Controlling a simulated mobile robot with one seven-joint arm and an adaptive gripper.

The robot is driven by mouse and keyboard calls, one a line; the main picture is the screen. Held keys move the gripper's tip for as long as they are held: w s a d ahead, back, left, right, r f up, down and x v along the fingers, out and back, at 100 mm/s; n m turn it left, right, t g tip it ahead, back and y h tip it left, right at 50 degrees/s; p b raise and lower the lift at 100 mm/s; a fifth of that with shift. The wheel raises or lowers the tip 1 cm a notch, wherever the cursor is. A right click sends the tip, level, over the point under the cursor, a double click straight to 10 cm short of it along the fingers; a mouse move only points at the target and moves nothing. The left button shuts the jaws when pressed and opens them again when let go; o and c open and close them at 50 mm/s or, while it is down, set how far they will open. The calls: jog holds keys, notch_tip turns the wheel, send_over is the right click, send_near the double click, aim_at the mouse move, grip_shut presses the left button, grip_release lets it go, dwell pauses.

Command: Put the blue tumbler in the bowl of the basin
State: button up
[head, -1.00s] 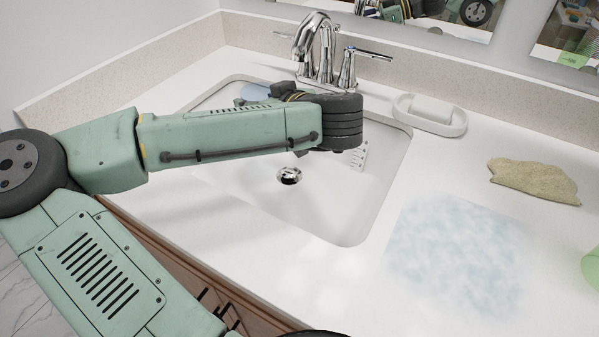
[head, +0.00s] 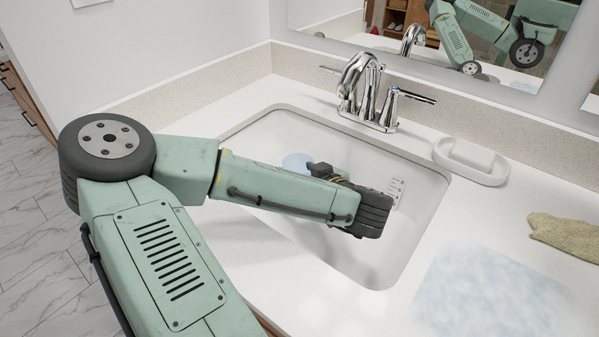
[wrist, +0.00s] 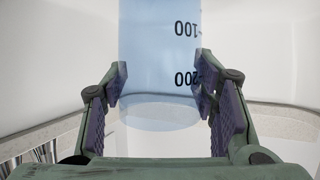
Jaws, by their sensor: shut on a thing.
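The blue tumbler (wrist: 160,60) is see-through, with black marks reading 100 and 200 in the wrist view. My gripper (wrist: 160,85) has a finger on each side of it and is shut on it. In the head view, a pale blue part of the tumbler (head: 296,161) shows behind my arm, against the back left of the basin. The white basin (head: 385,262) is a sunken rectangular bowl in the counter. My wrist and gripper are over the bowl. My arm hides most of the tumbler and gripper there, so I cannot tell whether the tumbler touches the basin.
A chrome faucet (head: 362,92) with two handles stands behind the basin. A white soap dish (head: 470,160) is at the right of the basin. A beige cloth (head: 566,236) and a pale blue-white patch (head: 485,295) lie on the counter further right. A mirror (head: 480,30) is behind.

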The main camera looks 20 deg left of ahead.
jog(key=shift+f+b, duration=0.25)
jog(key=shift+b, duration=0.1)
jog(key=o, duration=1.2)
jog(key=shift+r, duration=0.1)
jog(key=shift+c, duration=0.2)
jog(key=shift+r, duration=0.1)
jog(key=shift+r+p, duration=0.25)
jog(key=shift+p, duration=0.25)
jog(key=b+v, duration=0.7)
jog(key=v, duration=0.5)
jog(key=shift+f, duration=0.15)
